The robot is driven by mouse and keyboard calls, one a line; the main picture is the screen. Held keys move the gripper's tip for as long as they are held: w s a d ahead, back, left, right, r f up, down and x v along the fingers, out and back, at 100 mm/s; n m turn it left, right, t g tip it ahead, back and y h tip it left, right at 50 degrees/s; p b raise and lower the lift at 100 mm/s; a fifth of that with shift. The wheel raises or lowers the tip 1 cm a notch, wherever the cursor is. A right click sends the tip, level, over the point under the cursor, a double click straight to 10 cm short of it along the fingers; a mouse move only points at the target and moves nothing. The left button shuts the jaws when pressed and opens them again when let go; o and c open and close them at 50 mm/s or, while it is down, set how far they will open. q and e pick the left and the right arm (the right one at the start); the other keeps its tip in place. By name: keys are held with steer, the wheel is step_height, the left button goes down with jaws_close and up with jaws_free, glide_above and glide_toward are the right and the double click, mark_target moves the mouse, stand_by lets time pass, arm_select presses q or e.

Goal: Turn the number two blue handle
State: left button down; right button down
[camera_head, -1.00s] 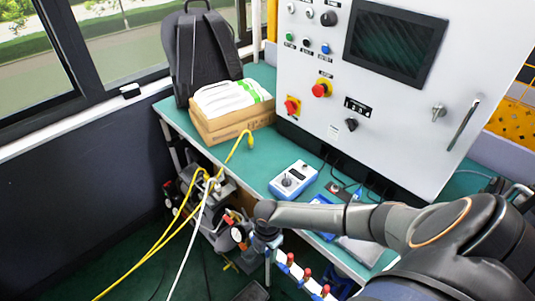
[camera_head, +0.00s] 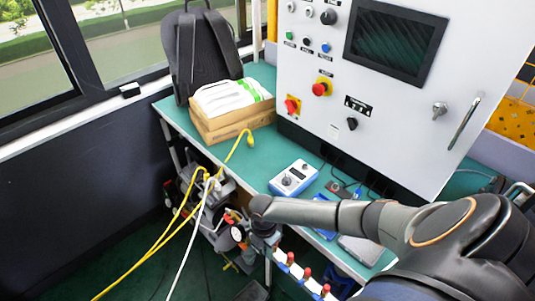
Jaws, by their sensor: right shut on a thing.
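A white pipe manifold (camera_head: 287,263) runs down to the right at the bottom of the head view. It carries a row of red-topped valves (camera_head: 307,271) and blue handles (camera_head: 284,268). My right gripper (camera_head: 266,241) is at the upper left end of this row, pointing down. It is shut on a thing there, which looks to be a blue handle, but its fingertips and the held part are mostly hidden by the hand. I cannot read any numbers on the handles. My left gripper is out of view.
A green bench (camera_head: 258,166) carries a blue-and-white meter (camera_head: 293,178), a cardboard box (camera_head: 230,124) and a black backpack (camera_head: 200,50). A grey control cabinet (camera_head: 400,125) stands behind. Yellow hoses (camera_head: 165,240) hang at the left. My right arm crosses the bench's front edge.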

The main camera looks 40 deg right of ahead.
steer(key=g, duration=0.1)
steer(key=b, duration=0.1)
steer(key=g+b, duration=0.1)
steer(key=shift+w+f+g, duration=0.25)
steer(key=shift+f+g, duration=0.05)
steer(key=shift+r+g+b, duration=0.25)
steer(key=shift+g+b, duration=0.15)
steer(key=shift+b, duration=0.05)
steer(key=c, duration=0.9)
jaws_free()
steer(key=v, duration=1.2)
steer(key=shift+w+a+r, duration=0.1)
steer(key=shift+a+r, duration=0.1)
steer(key=shift+r, duration=0.05)
